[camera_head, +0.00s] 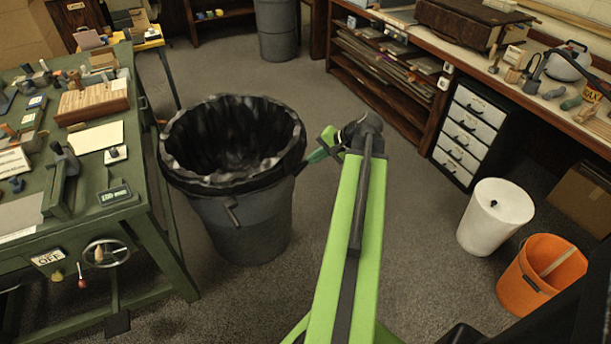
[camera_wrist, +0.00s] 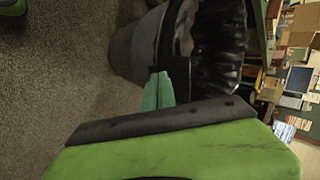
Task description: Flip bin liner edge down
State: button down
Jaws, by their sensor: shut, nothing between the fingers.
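A grey round bin (camera_head: 245,225) stands on the floor left of centre in the head view. A black liner (camera_head: 232,140) lines it, and its crumpled edge is folded over the rim and hangs outside all round the visible part. My gripper (camera_head: 318,156) is at the right side of the rim, shut and empty. In the wrist view the bin (camera_wrist: 130,50) lies sideways in the picture, with the liner (camera_wrist: 215,50) to its right. My green fingertips (camera_wrist: 158,92) are close to the bin's rim. I cannot tell whether they touch the liner.
A green workbench (camera_head: 150,225) with tools stands close on the bin's left. A white bin (camera_head: 495,220) and an orange bucket (camera_head: 540,275) stand at the right. A white drawer unit (camera_head: 468,130) is under the right counter. The floor between is clear.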

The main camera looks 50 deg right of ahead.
aim_at(302, 166)
jog(key=s+d+m+t, duration=0.1)
jog(key=s+d, duration=0.3)
jog(key=d, duration=0.1)
jog(key=shift+r+m+h, duration=0.15)
jog(key=shift+m+h, duration=0.25)
jog(key=b+x, duration=0.9)
jog(key=x, duration=0.4)
jog(key=shift+s, duration=0.1)
jog(key=shift+w+a+f+b, duration=0.1)
jog(key=shift+w+f+b, duration=0.2)
jog(key=shift+w+b, duration=0.2)
